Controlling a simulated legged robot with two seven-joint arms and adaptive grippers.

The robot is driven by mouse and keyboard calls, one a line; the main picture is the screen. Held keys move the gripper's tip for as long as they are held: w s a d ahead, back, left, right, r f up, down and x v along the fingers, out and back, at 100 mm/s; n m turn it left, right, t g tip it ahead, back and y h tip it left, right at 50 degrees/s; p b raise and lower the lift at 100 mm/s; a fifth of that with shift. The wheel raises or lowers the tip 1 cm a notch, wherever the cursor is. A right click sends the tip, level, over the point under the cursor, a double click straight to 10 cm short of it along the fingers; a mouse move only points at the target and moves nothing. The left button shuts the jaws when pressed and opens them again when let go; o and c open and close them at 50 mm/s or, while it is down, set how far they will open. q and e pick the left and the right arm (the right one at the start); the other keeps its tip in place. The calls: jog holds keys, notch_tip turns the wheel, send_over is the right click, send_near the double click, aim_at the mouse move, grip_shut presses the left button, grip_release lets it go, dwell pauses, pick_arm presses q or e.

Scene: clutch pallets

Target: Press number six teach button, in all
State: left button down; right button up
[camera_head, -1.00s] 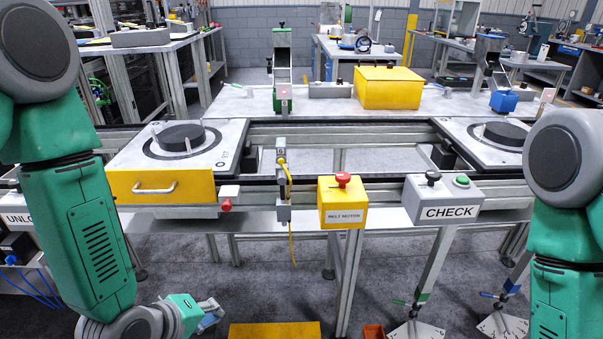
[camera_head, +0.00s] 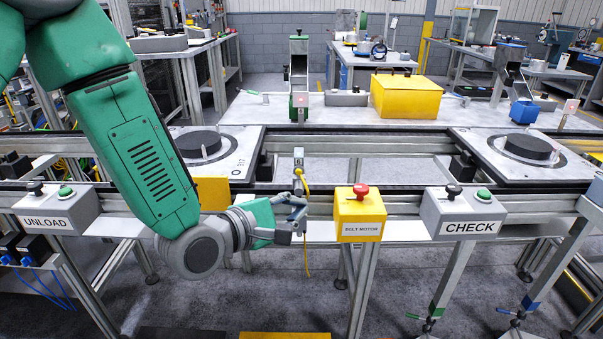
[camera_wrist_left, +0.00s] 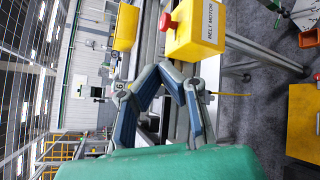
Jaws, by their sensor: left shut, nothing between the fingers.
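The number six unit (camera_head: 299,160) is a narrow grey post on the conveyor's front rail, with a "6" label at its top and a yellow cable. In the left wrist view its "6" end (camera_wrist_left: 119,85) shows just beyond my fingers. My left gripper (camera_head: 300,208) is in front of the unit's lower part in the head view and hides much of it. The left wrist view shows the gripper (camera_wrist_left: 161,72) shut and empty, its fingers across the unit's middle. I cannot tell whether they touch it. The button itself is not clearly visible. My right gripper is out of view.
A yellow box with a red button, marked as a motor box (camera_head: 358,218), stands close right of my gripper. The CHECK box (camera_head: 463,213) is further right and the UNLOAD box (camera_head: 55,210) at left. Pallets with black discs sit on the conveyor.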

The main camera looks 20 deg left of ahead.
aim_at(299, 171)
pick_arm(q)
jog(key=shift+w, duration=0.1)
jog(key=shift+w+a, duration=0.4)
jog(key=shift+w, duration=0.95)
jog(key=shift+w+a, duration=0.45)
jog(key=shift+w, duration=0.95)
jog(key=shift+w+a, duration=0.4)
jog(key=shift+w, duration=0.95)
jog(key=shift+w, duration=0.15)
jog(key=shift+w+a+p, duration=0.1)
jog(key=shift+w+p, duration=0.1)
jog(key=shift+p, duration=0.1)
